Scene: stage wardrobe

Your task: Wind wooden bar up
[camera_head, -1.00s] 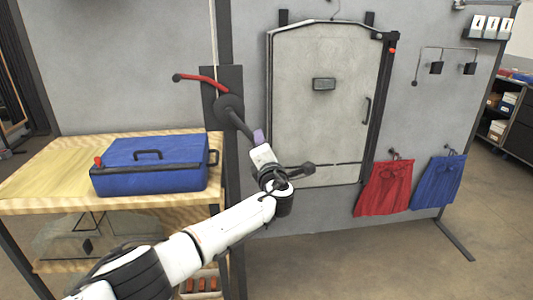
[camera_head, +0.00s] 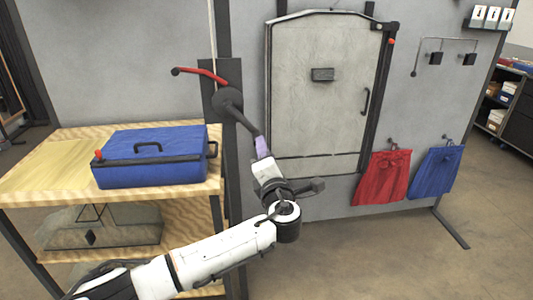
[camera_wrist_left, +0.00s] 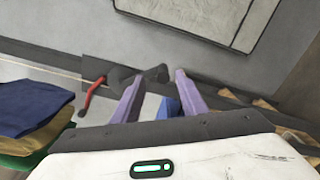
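A dark round winch hub (camera_head: 228,101) is on a dark upright post right of the table in the head view. A red lever (camera_head: 205,75) reaches left from it, and a dark crank arm (camera_head: 243,122) reaches down to the right. The red lever also shows in the left wrist view (camera_wrist_left: 92,93). My left gripper (camera_head: 262,147) is at the crank arm's lower end. In the left wrist view its purple fingers (camera_wrist_left: 155,88) are apart, with the crank's dark end (camera_wrist_left: 157,73) beyond and between the tips; contact is unclear. No wooden bar is recognisable. My right gripper is not in view.
A blue case (camera_head: 152,157) lies on the wooden table (camera_head: 40,175) to the left. A grey cabinet door (camera_head: 320,110) stands behind my gripper. Red (camera_head: 383,177) and blue (camera_head: 437,172) cloths hang on the wall to the right. The floor in front of them is clear.

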